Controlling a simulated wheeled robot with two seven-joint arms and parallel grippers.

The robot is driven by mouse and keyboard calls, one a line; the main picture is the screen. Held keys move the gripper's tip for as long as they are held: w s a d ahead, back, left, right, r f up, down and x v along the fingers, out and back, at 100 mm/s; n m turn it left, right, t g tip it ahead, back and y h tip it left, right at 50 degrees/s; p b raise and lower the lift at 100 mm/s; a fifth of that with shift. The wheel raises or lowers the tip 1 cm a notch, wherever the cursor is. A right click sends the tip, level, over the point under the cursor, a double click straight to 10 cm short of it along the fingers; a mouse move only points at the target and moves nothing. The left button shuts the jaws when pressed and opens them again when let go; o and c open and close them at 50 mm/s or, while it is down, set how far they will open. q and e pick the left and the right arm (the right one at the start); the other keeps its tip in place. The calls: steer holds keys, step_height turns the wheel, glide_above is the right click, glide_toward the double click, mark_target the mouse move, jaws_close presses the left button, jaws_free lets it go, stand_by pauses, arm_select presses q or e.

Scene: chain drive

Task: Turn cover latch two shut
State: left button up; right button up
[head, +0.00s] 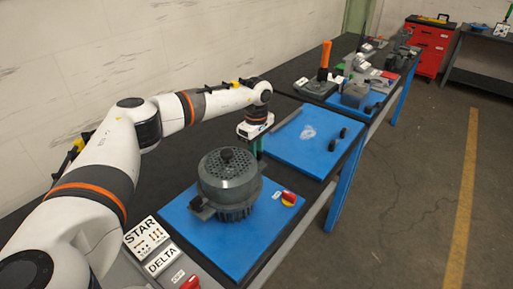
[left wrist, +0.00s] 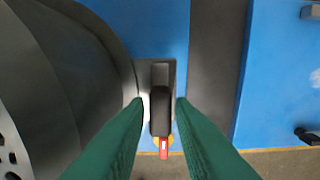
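A dark grey round housing with a perforated cover (head: 228,170) and a knob on top stands on a blue mat (head: 262,232). In the left wrist view its curved side (left wrist: 75,75) fills the left. A black latch lever (left wrist: 160,110) on a grey plate stands beside that side. My left gripper (left wrist: 160,100) has its green fingers on either side of the lever, with a narrow gap at each side. In the head view my left gripper (head: 258,150) points down behind the housing, which partly hides it. A latch-like block (head: 202,208) shows at the housing's near left. My right gripper is out of view.
A red and yellow switch (head: 288,198) sits right of the housing. STAR (head: 143,236) and DELTA (head: 163,260) plates lie at the near left. A second blue mat (head: 300,140) with small black pegs lies beyond. Tools and parts crowd the far bench.

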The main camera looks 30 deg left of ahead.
arm_select(q)
jaws_close()
steer(key=n, duration=0.4)
steer(key=shift+w+n, duration=0.15)
steer(key=shift+n, duration=0.25)
steer(key=n, duration=0.3)
steer(key=shift+n+b, duration=0.3)
steer(key=shift+b, duration=0.05)
steer(key=n, duration=0.5)
steer(key=shift+w+a+r, duration=0.1)
steer(key=shift+w+a, duration=0.05)
steer(key=shift+n, duration=2.1)
steer(key=shift+a+n, duration=0.1)
steer(key=shift+n, duration=0.2)
